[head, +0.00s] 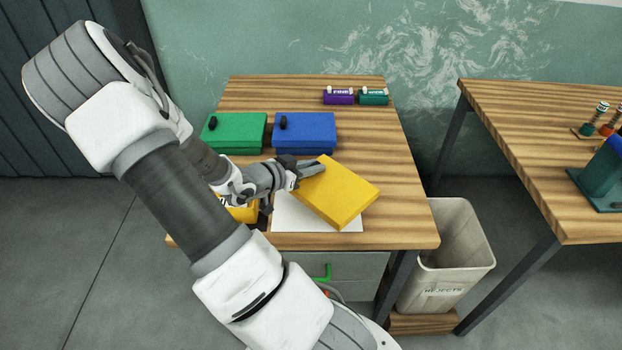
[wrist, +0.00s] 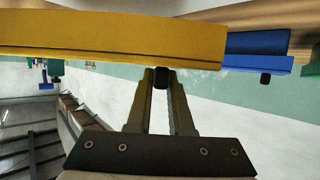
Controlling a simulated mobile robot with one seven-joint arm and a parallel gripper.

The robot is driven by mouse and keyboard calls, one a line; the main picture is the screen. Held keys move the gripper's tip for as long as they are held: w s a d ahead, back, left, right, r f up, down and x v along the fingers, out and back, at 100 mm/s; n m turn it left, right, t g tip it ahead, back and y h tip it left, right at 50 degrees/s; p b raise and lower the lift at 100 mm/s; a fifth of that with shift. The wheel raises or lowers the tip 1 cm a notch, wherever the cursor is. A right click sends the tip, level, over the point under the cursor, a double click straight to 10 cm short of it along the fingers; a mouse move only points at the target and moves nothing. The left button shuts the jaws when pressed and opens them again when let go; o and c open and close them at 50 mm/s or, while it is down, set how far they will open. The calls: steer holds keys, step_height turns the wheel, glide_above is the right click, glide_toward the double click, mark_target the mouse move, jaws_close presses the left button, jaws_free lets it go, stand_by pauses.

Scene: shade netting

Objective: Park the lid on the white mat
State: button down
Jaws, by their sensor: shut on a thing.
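A yellow lid (head: 340,192) is tilted above the white mat (head: 288,215) and covers much of it from the head view. My gripper (head: 312,168) is shut on the lid's black knob (wrist: 161,78), which shows between the fingers in the wrist view. The lid's yellow edge (wrist: 100,38) spans the top of that view. A yellow box (head: 242,212) stands left of the mat, mostly hidden behind my arm. Whether any part of the lid touches the mat is hard to tell.
A green box (head: 234,134) and a blue box (head: 304,132), both with black knobs, stand behind on the wooden table (head: 395,215). Small purple (head: 338,97) and teal (head: 374,97) blocks sit at the back. A rejects bin (head: 450,255) stands right of the table, near a second table (head: 540,130).

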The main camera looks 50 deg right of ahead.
steer(key=shift+w+f, duration=0.15)
steer(key=shift+f, duration=0.05)
steer(key=shift+f+b, duration=0.5)
steer(key=shift+f, duration=1.45)
steer(key=shift+f, duration=0.15)
steer(key=c, duration=0.8)
jaws_free()
